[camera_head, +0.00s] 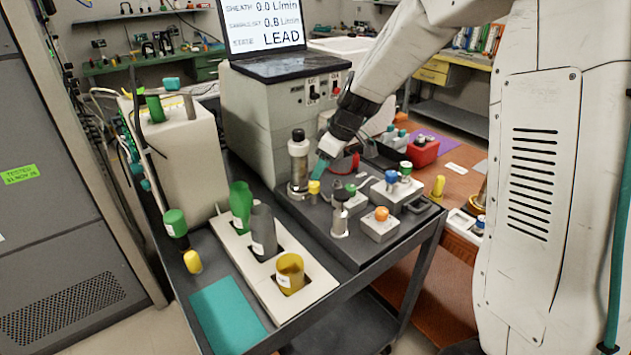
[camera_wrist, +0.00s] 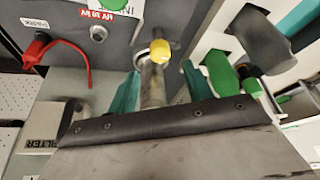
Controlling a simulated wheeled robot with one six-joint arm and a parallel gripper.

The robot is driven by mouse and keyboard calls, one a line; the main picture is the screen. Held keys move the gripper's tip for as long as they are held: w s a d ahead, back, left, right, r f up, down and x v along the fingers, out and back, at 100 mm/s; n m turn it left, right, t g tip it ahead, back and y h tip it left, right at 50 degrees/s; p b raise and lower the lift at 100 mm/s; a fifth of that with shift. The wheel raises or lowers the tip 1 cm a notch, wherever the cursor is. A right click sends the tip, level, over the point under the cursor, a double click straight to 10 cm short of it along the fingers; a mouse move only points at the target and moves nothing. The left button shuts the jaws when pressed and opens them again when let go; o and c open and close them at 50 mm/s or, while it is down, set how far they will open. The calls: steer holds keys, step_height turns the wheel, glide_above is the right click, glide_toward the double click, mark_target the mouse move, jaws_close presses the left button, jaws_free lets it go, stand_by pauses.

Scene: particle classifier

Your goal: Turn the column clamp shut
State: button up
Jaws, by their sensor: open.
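An upright silver column (camera_head: 298,165) with a dark cap stands on the dark cart top. A small yellow knob (camera_head: 314,187) sits at its lower right; I take it for the column clamp's handle. In the wrist view the yellow knob (camera_wrist: 160,50) shows at the far end of a metal cylinder (camera_wrist: 152,88). My gripper (camera_head: 322,166) is just right of the column and above the knob. Its teal fingers are open, and in the wrist view my gripper (camera_wrist: 160,90) has one finger on each side of the metal cylinder. Contact cannot be told; the clamp's jaws are hidden.
A white holder (camera_head: 232,243) with green, grey and yellow vessels stands in front. A silver fitting (camera_head: 340,218) and a block with an orange knob (camera_head: 381,213) stand to the right. The instrument with a screen (camera_head: 265,115) rises behind. A teal mat (camera_head: 228,315) is bare.

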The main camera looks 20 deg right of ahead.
mark_target(314, 183)
steer(key=x, duration=0.6)
steer(key=shift+f, duration=0.1)
steer(key=c, duration=1)
